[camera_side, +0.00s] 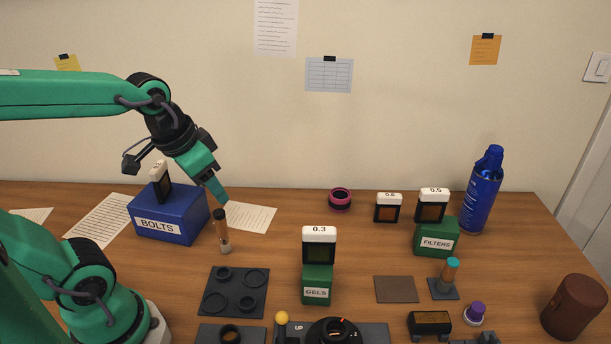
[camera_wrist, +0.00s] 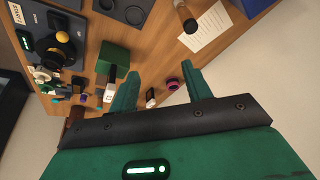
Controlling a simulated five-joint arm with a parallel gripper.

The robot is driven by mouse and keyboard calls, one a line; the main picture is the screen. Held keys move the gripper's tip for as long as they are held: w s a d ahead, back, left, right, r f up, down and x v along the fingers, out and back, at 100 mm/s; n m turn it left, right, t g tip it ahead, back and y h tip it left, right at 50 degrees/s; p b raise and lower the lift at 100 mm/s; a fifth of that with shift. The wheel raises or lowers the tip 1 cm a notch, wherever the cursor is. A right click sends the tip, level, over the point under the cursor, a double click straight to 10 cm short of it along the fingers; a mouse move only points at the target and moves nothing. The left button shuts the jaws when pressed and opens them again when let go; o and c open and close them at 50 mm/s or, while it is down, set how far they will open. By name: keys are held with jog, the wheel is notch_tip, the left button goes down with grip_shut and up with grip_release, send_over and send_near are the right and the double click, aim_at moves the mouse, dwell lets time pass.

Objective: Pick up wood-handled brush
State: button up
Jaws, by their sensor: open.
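The wood-handled brush (camera_side: 221,228) appears to be the slim upright piece with a brown upper part and a pale lower end, standing on the table right of the blue BOLTS box. In the wrist view a brown cylinder (camera_wrist: 185,17), apparently the same brush, shows at the top edge beside a paper. My gripper (camera_side: 220,196) points down and to the right, just above the brush's top in the side view. Its two green fingers are spread with nothing between them in the wrist view (camera_wrist: 160,69). I cannot tell the exact gap to the brush.
The blue BOLTS box (camera_side: 170,218) stands close on the left. A dark tray (camera_side: 237,292) with round recesses lies in front. The green GELS box (camera_side: 317,285) stands to the right. A paper (camera_side: 250,217) lies flat behind the brush. A pink-rimmed ring (camera_side: 340,199) sits farther back.

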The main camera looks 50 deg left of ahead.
aim_at(223, 224)
jog(key=w+a+f+g, duration=0.1)
jog(key=a+f, duration=0.1)
jog(key=w+a+f+m+g, duration=0.1)
jog(key=a+f, duration=0.1)
jog(key=f, duration=0.1)
jog(key=w+a+f+g, duration=0.1)
jog(key=w+a+f, duration=0.1)
jog(key=f, duration=0.1)
jog(key=shift+a+f+g, duration=0.15)
jog(key=shift+g, duration=0.25)
jog(key=shift+w+a+f+m, duration=0.15)
jog(key=shift+a+f+m, duration=0.2)
jog(key=shift+f, duration=0.2)
jog(key=shift+f, duration=0.1)
jog(key=shift+f, duration=1.2)
jog(key=shift+f, duration=0.1)
jog(key=shift+f, duration=2.5)
jog(key=shift+c, duration=0.4)
jog(key=c, duration=1)
